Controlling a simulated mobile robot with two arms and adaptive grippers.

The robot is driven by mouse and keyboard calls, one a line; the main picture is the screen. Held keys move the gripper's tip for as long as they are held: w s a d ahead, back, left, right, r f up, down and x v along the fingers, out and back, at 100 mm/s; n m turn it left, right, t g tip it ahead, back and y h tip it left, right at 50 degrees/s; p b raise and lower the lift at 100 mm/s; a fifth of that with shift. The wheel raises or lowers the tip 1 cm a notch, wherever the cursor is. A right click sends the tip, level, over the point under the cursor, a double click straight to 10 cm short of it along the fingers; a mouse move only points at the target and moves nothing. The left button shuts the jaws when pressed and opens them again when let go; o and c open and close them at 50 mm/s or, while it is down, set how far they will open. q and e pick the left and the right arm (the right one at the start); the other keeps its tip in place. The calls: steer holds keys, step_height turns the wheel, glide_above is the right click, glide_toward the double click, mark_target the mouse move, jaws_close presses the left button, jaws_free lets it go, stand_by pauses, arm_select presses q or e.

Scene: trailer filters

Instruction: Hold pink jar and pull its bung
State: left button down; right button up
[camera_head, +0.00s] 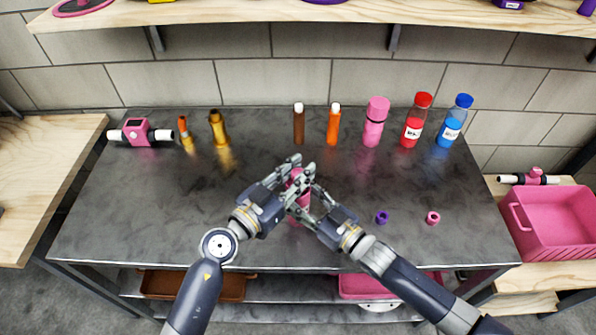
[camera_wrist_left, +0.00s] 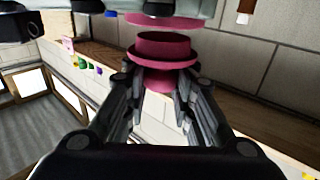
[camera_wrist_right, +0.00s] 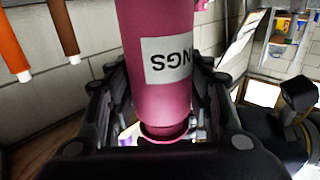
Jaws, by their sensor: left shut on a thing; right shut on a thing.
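The pink jar (camera_head: 297,190) is held between my two grippers above the middle of the dark bench. My right gripper (camera_head: 309,202) is shut on the jar's body, which shows large in the right wrist view (camera_wrist_right: 158,85) with a white label upside down. My left gripper (camera_head: 296,172) is shut on the pink bung (camera_wrist_left: 165,48), a flanged piece with a narrower end between the fingers. More pink shows beyond the bung at the top of the left wrist view. I cannot tell whether bung and jar touch. The fingers hide much of both in the head view.
Along the back stand a pink valve piece (camera_head: 140,132), amber bottles (camera_head: 219,128), brown (camera_head: 299,124) and orange (camera_head: 334,124) tubes, a pink bottle (camera_head: 376,122), and red (camera_head: 415,120) and blue (camera_head: 454,121) bottles. Purple (camera_head: 382,217) and pink (camera_head: 433,218) rings lie front right. The bench's left is clear.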

mark_target(298, 173)
arm_select(q)
steer(key=shift+r, duration=2)
arm_select(e)
steer(key=o, duration=1.6)
steer(key=v, duration=1.2)
arm_select(q)
steer(key=shift+f, duration=0.1)
arm_select(e)
steer(key=shift+s, duration=0.1)
